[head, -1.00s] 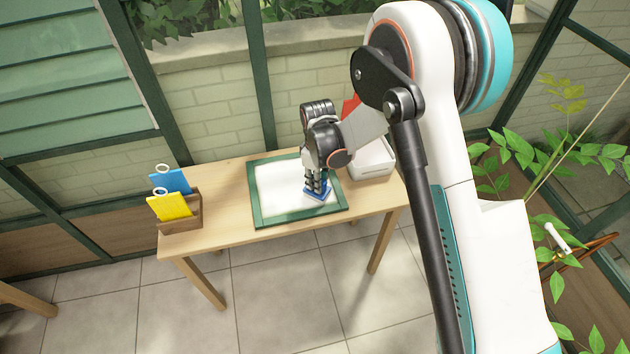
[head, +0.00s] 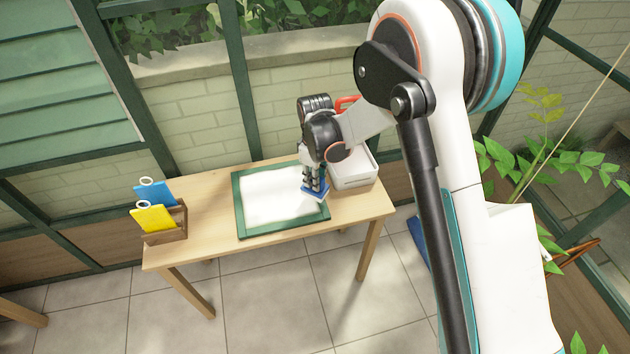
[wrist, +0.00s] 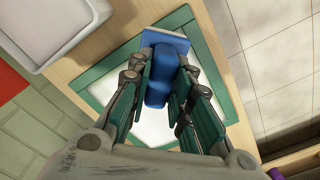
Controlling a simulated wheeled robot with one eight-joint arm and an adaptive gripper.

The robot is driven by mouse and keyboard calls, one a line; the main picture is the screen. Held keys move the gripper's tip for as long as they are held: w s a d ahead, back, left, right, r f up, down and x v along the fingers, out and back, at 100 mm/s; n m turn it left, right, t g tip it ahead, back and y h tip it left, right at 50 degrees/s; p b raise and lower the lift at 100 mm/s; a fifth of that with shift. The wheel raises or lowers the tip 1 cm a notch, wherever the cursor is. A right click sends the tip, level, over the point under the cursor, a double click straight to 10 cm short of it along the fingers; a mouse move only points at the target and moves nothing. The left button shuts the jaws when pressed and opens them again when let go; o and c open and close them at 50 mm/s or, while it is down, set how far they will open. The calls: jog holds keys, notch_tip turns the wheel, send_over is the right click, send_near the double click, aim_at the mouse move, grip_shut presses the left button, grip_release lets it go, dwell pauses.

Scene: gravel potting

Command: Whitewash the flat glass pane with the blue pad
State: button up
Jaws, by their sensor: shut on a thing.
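The flat glass pane (head: 268,196) lies on the wooden table in a green frame (head: 240,221). Most of the visible pane looks white. My gripper (head: 315,184) points down over the right part of the pane and is shut on the blue pad (head: 313,195). In the wrist view the pad (wrist: 158,75) sits between the fingers (wrist: 160,88), close to the frame's edge. The pad looks to be at the pane's surface, but I cannot tell whether it touches. The pane under the pad and gripper is hidden.
A white tray (head: 353,179) stands right of the frame. A wooden holder (head: 178,222) at the table's left end holds a blue card (head: 155,192) and a yellow card (head: 153,219). The tabletop (head: 209,205) between holder and frame is clear. Plants (head: 500,157) stand at the right.

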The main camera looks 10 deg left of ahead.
jog(key=shift+r+p, duration=0.75)
jog(key=shift+r, duration=0.95)
